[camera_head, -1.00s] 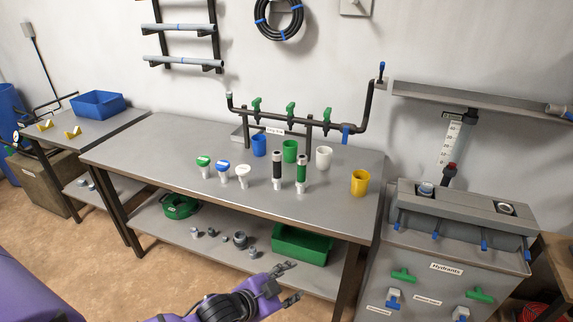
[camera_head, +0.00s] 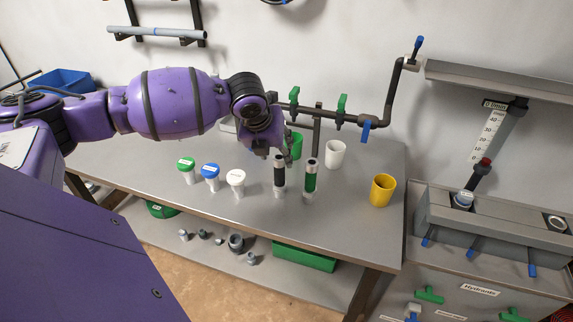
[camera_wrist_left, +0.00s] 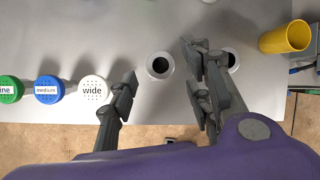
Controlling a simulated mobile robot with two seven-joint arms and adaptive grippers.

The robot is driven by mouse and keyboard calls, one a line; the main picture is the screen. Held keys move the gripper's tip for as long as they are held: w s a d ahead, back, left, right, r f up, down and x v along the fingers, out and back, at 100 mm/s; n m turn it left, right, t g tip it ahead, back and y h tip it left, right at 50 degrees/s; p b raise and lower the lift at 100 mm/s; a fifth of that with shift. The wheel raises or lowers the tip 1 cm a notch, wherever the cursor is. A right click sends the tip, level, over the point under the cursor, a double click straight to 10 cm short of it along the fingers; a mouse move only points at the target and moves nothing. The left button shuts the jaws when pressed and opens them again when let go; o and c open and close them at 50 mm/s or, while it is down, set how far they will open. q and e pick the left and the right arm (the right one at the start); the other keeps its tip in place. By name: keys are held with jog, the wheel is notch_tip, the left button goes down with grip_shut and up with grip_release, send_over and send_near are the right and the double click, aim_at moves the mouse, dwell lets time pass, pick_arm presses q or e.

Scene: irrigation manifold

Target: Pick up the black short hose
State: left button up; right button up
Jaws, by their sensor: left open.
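The black short hose (camera_head: 279,174) stands upright on the workbench with a pale fitting at its foot. It also shows from above in the left wrist view as a pale ring with a dark centre (camera_wrist_left: 160,66). My left gripper (camera_head: 267,149) is open just above and behind the hose's top in the head view. In the left wrist view its fingers lie either side of the hose, apart from it. A green short hose (camera_head: 311,180) stands close to the right; in the wrist view the right finger partly hides it. My right gripper is out of view.
Green, blue and white labelled caps (camera_head: 211,173) stand left of the hoses. A white cup (camera_head: 336,154), a yellow cup (camera_head: 382,190) and a partly hidden green cup (camera_head: 296,146) stand nearby. The pipe manifold (camera_head: 385,100) runs behind. The bench's front strip is clear.

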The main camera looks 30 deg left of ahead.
aim_at(279, 166)
pick_arm(q)
jog(key=shift+s+a+f+m+g, duration=0.25)
jog(key=shift+f+m+g, duration=0.25)
jog(key=shift+m, duration=0.3)
jog(key=shift+s+f+m, duration=0.15)
jog(key=shift+m, duration=0.25)
jog(key=shift+s+d+m, duration=0.1)
jog(key=shift+s+m, duration=0.2)
jog(key=shift+d+x, duration=0.2)
jog(key=shift+x, duration=0.75)
jog(key=x, duration=0.2)
jog(key=w+x, duration=0.1)
jog(key=x, duration=0.1)
jog(key=shift+w+a+f, duration=0.15)
jog(key=shift+w+f, duration=0.1)
jog(key=shift+f, duration=0.15)
jog(key=c, duration=1.1)
grip_shut()
jog(key=shift+r, duration=0.2)
